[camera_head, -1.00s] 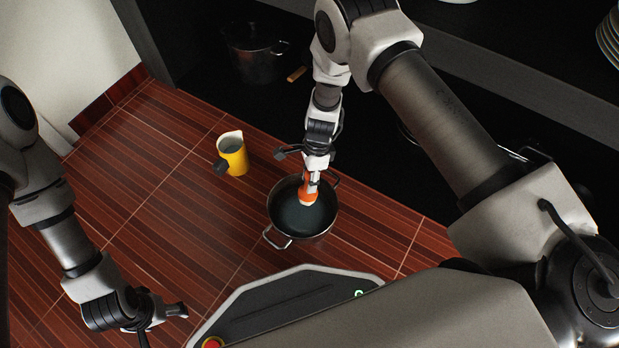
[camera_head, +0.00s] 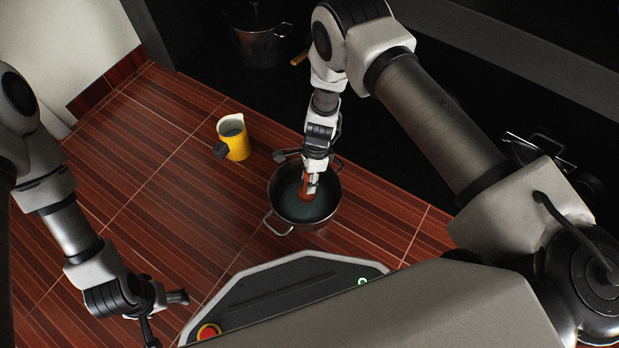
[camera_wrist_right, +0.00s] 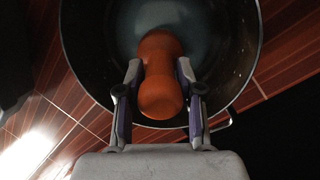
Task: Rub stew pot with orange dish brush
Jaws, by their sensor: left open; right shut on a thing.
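My left gripper (camera_head: 166,318) is open and empty at the lower left, away from the pot.
A yellow jug (camera_head: 236,140) with a dark handle stands left of the pot on the red-brown tiles. Another dark pot (camera_head: 258,45) stands at the back on a dark surface. The tiles (camera_head: 130,210) between my left arm and the jug are clear.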

